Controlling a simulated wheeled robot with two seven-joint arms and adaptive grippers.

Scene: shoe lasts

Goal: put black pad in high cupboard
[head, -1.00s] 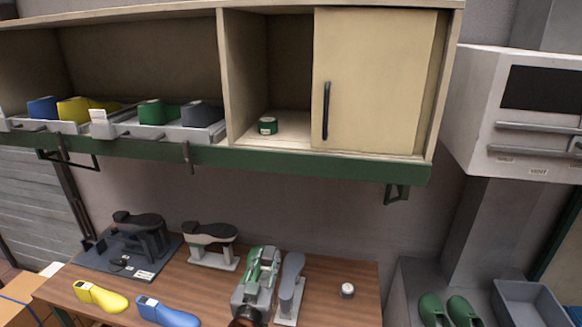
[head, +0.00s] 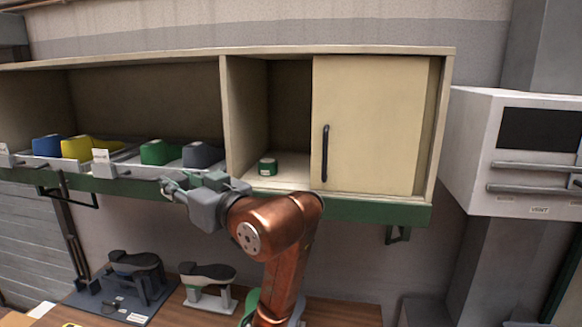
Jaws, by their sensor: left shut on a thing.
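The high cupboard (head: 440,140) hangs on the wall, with a cream sliding door (head: 375,125) across its right part. Its left part is open, and a small green tin (head: 268,166) stands inside on the floor. My left gripper (head: 180,184) is in front of the shelf edge, left of the cupboard opening, with its fingers pointing left. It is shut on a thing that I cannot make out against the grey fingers. I cannot pick out the black pad for certain. My right gripper is not in view.
Left of the opening, the shelf holds trays with blue, yellow, green and grey lasts (head: 157,152). Below is a wooden bench with dark-topped stands (head: 208,275). A white cabinet (head: 470,150) hangs at the right. The opening has free floor around the tin.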

